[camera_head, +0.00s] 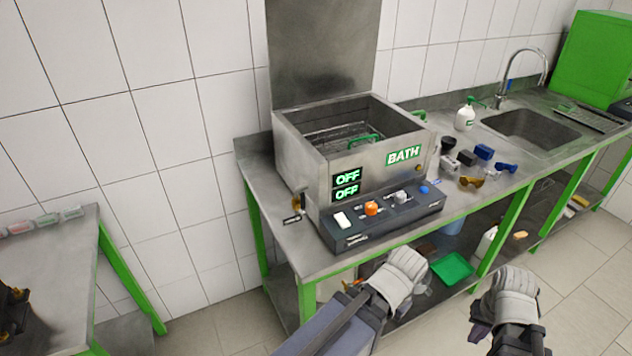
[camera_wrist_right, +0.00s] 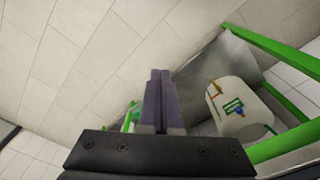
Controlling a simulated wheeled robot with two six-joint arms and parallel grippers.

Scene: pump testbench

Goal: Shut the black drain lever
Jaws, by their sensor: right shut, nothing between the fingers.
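The metal bath (camera_head: 345,150) stands on the steel bench. A brass drain valve (camera_head: 297,202) sits low at its left front corner. My right gripper (camera_head: 481,331) is low in front of the bench, well right of the lever. In the right wrist view its purple fingers (camera_wrist_right: 160,98) are shut and empty. My left gripper (camera_head: 355,287) is in front of the bench, below and right of the lever; its jaws are unclear.
A control panel (camera_head: 385,220) with knobs sits before the bath, and both displays read OFF. Green bench legs (camera_head: 306,303) and the lower shelf with a green tray (camera_head: 452,268) are near my grippers. A white container (camera_wrist_right: 240,108) stands under the bench. Floor between the tables is free.

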